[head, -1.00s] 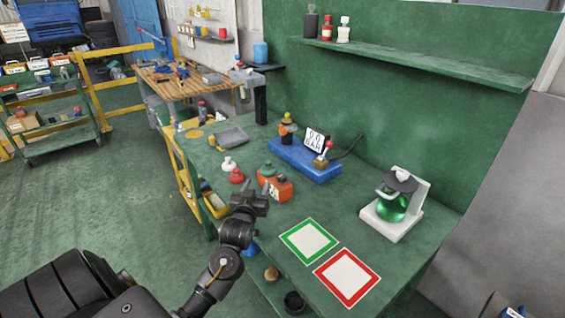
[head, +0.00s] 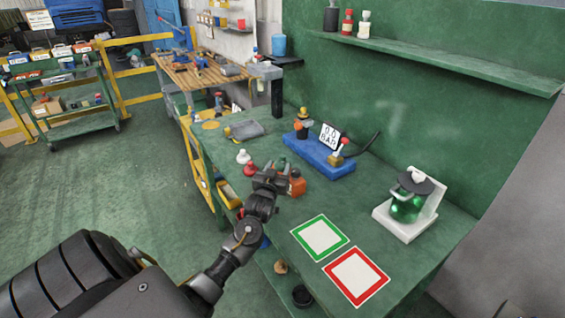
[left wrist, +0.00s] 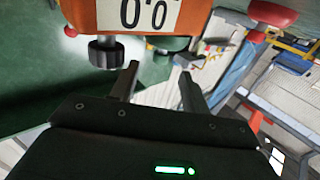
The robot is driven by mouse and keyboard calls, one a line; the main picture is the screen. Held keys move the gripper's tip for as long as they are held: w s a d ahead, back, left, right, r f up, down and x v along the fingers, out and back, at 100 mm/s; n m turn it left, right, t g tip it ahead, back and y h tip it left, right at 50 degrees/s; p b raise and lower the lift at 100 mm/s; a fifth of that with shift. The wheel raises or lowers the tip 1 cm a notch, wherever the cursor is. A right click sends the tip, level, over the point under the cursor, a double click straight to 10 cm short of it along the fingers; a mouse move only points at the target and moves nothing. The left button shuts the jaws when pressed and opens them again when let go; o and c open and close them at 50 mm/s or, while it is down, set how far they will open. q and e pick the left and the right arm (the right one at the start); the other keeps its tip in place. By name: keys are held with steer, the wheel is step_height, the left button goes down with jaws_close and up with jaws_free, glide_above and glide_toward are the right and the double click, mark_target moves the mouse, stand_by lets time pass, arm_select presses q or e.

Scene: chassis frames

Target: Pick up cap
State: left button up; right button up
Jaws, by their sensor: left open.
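Small cap-like pieces stand on the green bench: a white one (head: 243,157), a red one (head: 249,169) and a dark green one (head: 281,163). I cannot tell which is the task's cap. My left gripper (head: 270,177) is open and empty, just beside the orange container (head: 298,184), and hides part of it. In the left wrist view the fingers (left wrist: 157,76) are apart with nothing between them. The labelled orange container (left wrist: 95,14) fills the top there, with a dark ridged knob (left wrist: 104,52) left of the fingers. A red piece (left wrist: 273,14) is at upper right. My right gripper is out of view.
A blue gauge base (head: 318,155) stands behind the orange container. Green-framed (head: 320,236) and red-framed (head: 356,277) squares lie nearer, with clear bench around them. A white stand with a green flask (head: 405,208) is at right. A yellow rail (head: 199,165) runs along the bench's left side.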

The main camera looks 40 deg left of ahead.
mark_target(282, 159)
arm_select(q)
steer(key=x, duration=0.5)
steer(key=shift+p, duration=0.35)
jaws_close()
